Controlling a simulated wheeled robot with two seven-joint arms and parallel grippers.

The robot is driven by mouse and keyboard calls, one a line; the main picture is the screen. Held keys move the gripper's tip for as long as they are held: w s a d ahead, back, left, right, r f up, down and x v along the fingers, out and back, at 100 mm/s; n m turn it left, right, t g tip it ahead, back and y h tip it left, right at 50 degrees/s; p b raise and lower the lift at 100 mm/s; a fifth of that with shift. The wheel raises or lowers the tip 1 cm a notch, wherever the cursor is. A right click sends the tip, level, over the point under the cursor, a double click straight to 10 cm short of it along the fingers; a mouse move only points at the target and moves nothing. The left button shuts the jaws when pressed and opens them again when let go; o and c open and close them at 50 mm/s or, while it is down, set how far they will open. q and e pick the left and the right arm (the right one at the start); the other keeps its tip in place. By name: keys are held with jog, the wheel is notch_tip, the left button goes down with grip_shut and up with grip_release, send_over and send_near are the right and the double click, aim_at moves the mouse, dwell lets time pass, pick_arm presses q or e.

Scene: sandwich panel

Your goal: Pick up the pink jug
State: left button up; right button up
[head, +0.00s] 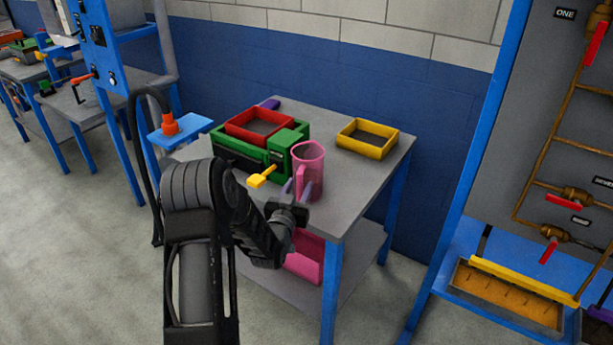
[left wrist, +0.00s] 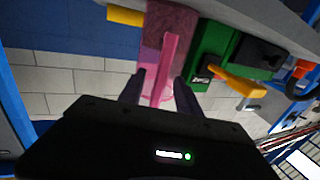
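The pink jug (head: 312,168) stands upright near the front edge of the grey table, its handle turned toward the left and my arm. It also shows in the left wrist view (left wrist: 182,22), where its handle (left wrist: 165,65) lies between the two fingers. My left gripper (head: 295,189) is open at the jug, with a finger on either side of the handle. In the left wrist view my left gripper (left wrist: 160,88) shows gaps between the fingers and the handle. My right gripper is in neither view.
A green machine (head: 240,158) with a yellow lever (head: 262,177) stands close left of the jug, a red tray (head: 240,123) on it. A yellow tray (head: 367,151) lies behind right. The table's right front (head: 365,180) is clear. A pink bin (head: 306,262) sits on the lower shelf.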

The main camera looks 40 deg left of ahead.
pick_arm(q)
jog(key=shift+x, duration=0.9)
grip_shut()
dwell(1.1)
